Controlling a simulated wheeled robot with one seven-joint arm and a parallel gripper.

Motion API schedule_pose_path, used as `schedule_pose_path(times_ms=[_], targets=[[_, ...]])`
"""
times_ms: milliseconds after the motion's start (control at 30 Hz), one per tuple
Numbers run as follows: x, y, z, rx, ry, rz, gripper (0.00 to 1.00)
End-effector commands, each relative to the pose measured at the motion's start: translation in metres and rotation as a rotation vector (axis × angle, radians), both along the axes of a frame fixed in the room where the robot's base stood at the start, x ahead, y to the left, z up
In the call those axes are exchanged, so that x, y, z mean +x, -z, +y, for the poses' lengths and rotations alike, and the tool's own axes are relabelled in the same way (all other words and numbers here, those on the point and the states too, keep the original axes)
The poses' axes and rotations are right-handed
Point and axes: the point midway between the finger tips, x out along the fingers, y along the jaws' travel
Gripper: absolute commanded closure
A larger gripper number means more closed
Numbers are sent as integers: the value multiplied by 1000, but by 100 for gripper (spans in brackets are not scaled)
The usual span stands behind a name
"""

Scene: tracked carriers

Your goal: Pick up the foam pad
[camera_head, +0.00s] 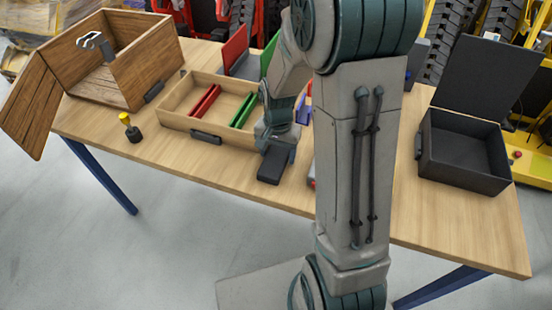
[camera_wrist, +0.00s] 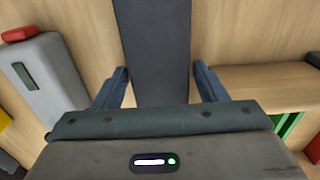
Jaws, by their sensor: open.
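A dark grey flat slab, which I take to be the foam pad (camera_head: 271,168), lies on the table in front of the wooden tray. In the wrist view the foam pad (camera_wrist: 150,35) runs up the middle of the picture. My gripper (camera_head: 276,148) is over the pad's far end in the head view. In the wrist view my gripper (camera_wrist: 161,72) is open, with one blue-grey finger on each side of the pad. Small gaps seem to show between fingers and pad. The pad's near end is hidden by the gripper body there.
A grey device with a red button (camera_wrist: 45,75) lies left of the pad in the wrist view. A wooden tray (camera_head: 172,121) with red and green dividers is close by. A wooden box (camera_head: 140,75), a yellow-topped tool (camera_head: 129,127) and an open black case (camera_head: 462,158) share the table.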

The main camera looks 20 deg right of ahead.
Motion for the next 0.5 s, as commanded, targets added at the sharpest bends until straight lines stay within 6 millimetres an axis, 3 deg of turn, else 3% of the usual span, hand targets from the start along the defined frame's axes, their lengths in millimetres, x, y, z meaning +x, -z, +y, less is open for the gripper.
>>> schedule_pose_path(times_ms=[133, 233, 267, 500], targets=[[0, 0, 0, 0, 0, 0, 37], [0, 0, 0, 0, 0, 0, 65], [0, 0, 0, 0, 0, 0, 68], [0, -1, 0, -1, 0, -1, 68]])
